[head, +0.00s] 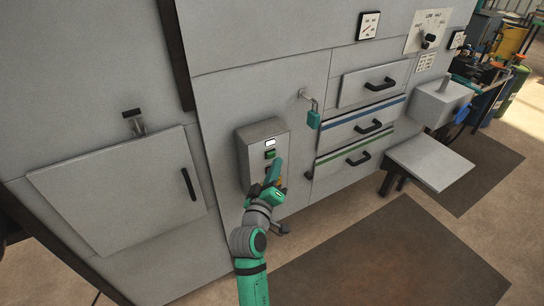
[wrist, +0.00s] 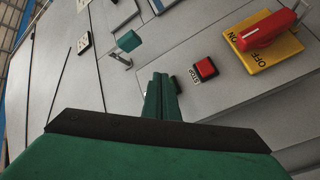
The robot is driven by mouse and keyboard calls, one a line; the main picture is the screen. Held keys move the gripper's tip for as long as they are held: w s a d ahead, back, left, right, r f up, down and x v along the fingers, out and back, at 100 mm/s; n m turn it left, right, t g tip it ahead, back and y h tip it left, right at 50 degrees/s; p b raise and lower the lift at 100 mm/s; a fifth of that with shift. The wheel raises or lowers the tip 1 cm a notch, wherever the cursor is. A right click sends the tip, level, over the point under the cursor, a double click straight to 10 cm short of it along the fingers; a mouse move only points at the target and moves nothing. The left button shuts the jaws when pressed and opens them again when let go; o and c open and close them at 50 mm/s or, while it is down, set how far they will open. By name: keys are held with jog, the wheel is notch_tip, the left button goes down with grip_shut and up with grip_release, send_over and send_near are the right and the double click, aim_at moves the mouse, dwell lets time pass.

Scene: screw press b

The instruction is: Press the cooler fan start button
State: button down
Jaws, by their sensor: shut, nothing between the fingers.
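A grey control box (head: 250,152) stands out from the machine's front panel in the head view. It carries a white label (head: 270,142) with a green button (head: 270,154) under it. My gripper (head: 278,163) is shut and empty, its tips at the box front just below and right of the green button. I cannot tell whether they touch the box. In the wrist view the shut fingers (wrist: 162,82) hide part of the box face. A red button (wrist: 205,68) marked STOP sits right of them. The green button is not clearly visible there.
A red lever switch (wrist: 268,28) on a yellow ON/OFF plate is beyond the STOP button. Drawers with black handles (head: 369,126) and a grey shelf (head: 431,162) are farther right. A cabinet door (head: 118,192) is left.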

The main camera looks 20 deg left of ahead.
jog(key=shift+s+d, duration=0.8)
jog(key=shift+d, duration=0.2)
jog(key=shift+s+d, duration=0.75)
jog(key=shift+d, duration=0.25)
jog(key=shift+d, duration=0.1)
jog(key=s+d+f+m+g, duration=0.1)
jog(key=s+d+f+m, duration=0.1)
jog(key=s+d+f, duration=0.5)
jog(key=s+d+f+m+g, duration=0.1)
jog(key=s+d+f+m, duration=0.15)
jog(key=s+f, duration=0.85)
jog(key=s+d+r+m+h, duration=0.1)
jog(key=s+d+m, duration=0.2)
jog(key=s, duration=0.9)
jog(key=s+d+m+g+h, duration=0.1)
jog(key=s+d+m, duration=0.2)
jog(key=s, duration=1)
jog(key=d, duration=0.3)
jog(key=shift+r, duration=0.4)
jog(key=shift+m, duration=0.25)
